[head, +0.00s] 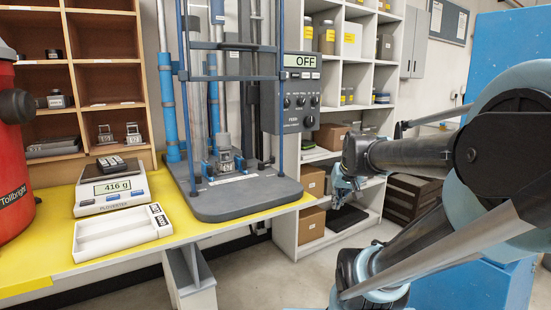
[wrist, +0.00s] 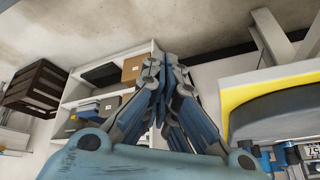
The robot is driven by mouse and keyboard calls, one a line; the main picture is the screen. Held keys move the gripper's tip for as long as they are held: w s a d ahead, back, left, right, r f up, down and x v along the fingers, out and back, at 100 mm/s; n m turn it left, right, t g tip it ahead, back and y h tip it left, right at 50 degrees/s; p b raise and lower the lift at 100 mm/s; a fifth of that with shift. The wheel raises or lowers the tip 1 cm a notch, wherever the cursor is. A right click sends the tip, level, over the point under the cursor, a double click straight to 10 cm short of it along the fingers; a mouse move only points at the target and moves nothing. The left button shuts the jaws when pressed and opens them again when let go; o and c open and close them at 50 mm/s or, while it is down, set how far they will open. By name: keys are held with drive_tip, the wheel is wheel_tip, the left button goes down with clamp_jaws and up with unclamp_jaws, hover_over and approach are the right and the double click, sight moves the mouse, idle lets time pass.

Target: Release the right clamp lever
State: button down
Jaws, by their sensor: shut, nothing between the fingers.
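The test machine (head: 190,60) stands on the yellow bench, with a small metal clamp fixture (head: 225,161) on its dark base plate (head: 245,198). Blue parts flank the fixture. The right clamp lever (head: 239,163) seems to be the small blue part on the right side; its position is too small to tell. My gripper (head: 341,190) is to the right of the machine, past the bench edge and apart from the clamp. In the wrist view my gripper (wrist: 166,65) has its fingers together and empty. Blue parts near the base plate (wrist: 275,115) show at the lower right there.
A scale (head: 110,188) reading 416 g and a white tray (head: 122,232) sit left on the yellow bench (head: 60,256). The control box (head: 295,95) reads OFF. A white shelf (head: 345,130) with boxes stands behind my gripper. Blue machine posts rise around the fixture.

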drive_tip(key=w+a+r+y, duration=0.2)
drive_tip(key=w+a+r, duration=0.15)
drive_tip(key=w, duration=0.35)
drive_tip(key=g+y, duration=0.6)
drive_tip(key=y, duration=0.7)
approach(267, 163)
drive_tip(key=w, duration=0.9)
drive_tip(key=shift+w+d+n+g+y, duration=0.6)
drive_tip(key=shift+w+d+n+y, duration=0.2)
drive_tip(key=shift+w+d+y, duration=0.1)
drive_tip(key=s+a, duration=0.1)
drive_tip(key=a, duration=0.9)
drive_tip(key=shift+s+d, duration=0.3)
drive_tip(key=shift+s, duration=0.35)
drive_tip(key=shift+s+d, duration=0.3)
drive_tip(key=shift+s, duration=0.3)
drive_tip(key=shift+s+d, duration=0.3)
drive_tip(key=shift+s, duration=0.35)
